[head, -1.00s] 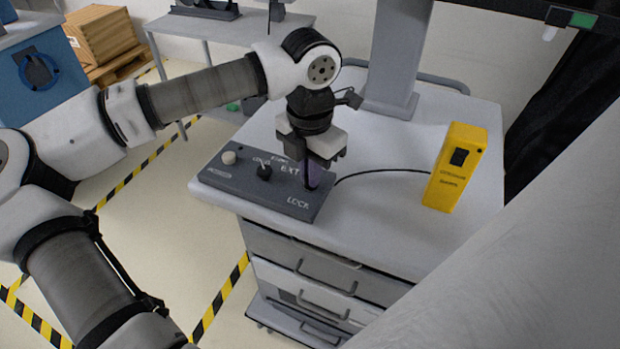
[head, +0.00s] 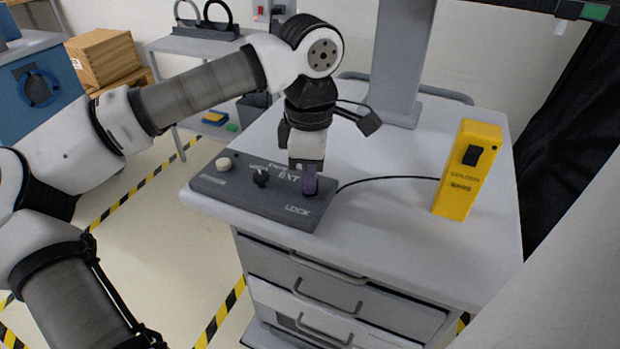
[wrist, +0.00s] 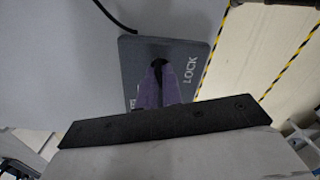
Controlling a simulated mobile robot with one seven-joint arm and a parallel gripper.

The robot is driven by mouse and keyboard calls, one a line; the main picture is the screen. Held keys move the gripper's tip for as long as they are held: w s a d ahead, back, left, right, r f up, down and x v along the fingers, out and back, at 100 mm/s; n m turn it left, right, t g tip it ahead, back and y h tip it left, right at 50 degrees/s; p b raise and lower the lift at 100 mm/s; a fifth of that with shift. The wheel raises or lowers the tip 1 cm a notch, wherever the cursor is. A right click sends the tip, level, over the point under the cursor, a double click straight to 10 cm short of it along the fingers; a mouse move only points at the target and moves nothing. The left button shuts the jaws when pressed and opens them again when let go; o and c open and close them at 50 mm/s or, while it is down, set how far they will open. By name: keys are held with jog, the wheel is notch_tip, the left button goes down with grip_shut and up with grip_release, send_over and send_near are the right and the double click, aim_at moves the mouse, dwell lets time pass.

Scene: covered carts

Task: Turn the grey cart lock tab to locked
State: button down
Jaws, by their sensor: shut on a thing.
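The grey cart (head: 420,160) carries a dark control panel (head: 228,190) on its top, marked "LOCK" and "EXT". It also shows in the wrist view (wrist: 205,52). My gripper (head: 309,190) points down at the panel's right part, near "LOCK". Its purple fingers (wrist: 158,88) are closed together on the lock tab, a small dark piece (wrist: 158,64) whose tip shows just past the fingertips. The fingers hide most of the tab, so I cannot tell its exact angle.
A white round knob (head: 224,163) and a black knob (head: 261,177) stand on the panel's left. A yellow box (head: 467,170) with a black switch stands at the right, joined by a black cable (head: 390,178). A grey column (head: 400,70) rises behind.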

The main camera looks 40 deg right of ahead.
jog(key=shift+m+b, duration=0.3)
jog(key=shift+m, duration=1.7)
jog(key=c, duration=1.6)
grip_release()
jog(key=shift+o, duration=0.2)
notch_tip(320, 180, up, 14)
jog(key=shift+f, duration=0.1)
